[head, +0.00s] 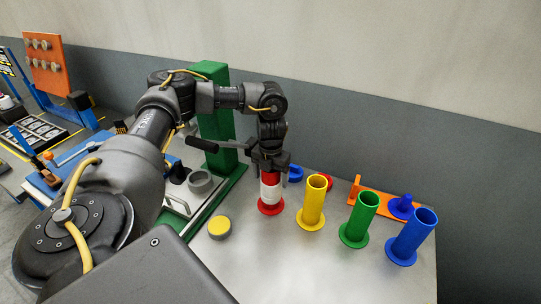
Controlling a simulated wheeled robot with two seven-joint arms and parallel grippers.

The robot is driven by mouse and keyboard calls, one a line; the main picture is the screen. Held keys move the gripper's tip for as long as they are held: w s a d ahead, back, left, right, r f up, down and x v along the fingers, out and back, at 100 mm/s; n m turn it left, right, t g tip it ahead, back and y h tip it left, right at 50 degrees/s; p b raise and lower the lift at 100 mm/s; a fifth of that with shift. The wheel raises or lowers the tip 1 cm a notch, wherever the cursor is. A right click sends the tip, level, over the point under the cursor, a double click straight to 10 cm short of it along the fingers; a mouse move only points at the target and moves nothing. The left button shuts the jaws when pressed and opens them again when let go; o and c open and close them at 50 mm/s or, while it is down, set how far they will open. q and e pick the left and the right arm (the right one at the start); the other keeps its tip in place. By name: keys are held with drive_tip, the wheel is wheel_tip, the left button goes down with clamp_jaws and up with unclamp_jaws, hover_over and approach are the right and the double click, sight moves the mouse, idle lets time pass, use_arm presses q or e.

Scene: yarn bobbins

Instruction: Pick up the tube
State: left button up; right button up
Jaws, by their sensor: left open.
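Several flanged tubes stand upright on a grey metal table (310,270). From left to right they are a red tube with a white band (270,192), a yellow tube (312,204), a green tube (358,219) and a blue tube (412,239). My left gripper (268,168) points down at the top of the red tube. It is open, with its fingers at the tube's upper end. I cannot tell whether the fingers touch it. The gripper hides the red tube's top. My right gripper is not in view.
A green stand (215,125) with a black lever (210,145) rises behind my left arm. A yellow-topped round piece (219,228) and a grey ring (200,182) lie left of the tubes. An orange holder (382,203) with a blue piece (402,206) is behind them. The front table is clear.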

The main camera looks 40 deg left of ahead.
use_arm(q)
drive_tip(key=c, duration=1.3)
drive_tip(key=shift+r, duration=0.1)
wheel_tip(320, 180, up, 10)
drive_tip(key=shift+f, duration=0.1)
drive_tip(key=shift+d, duration=0.1)
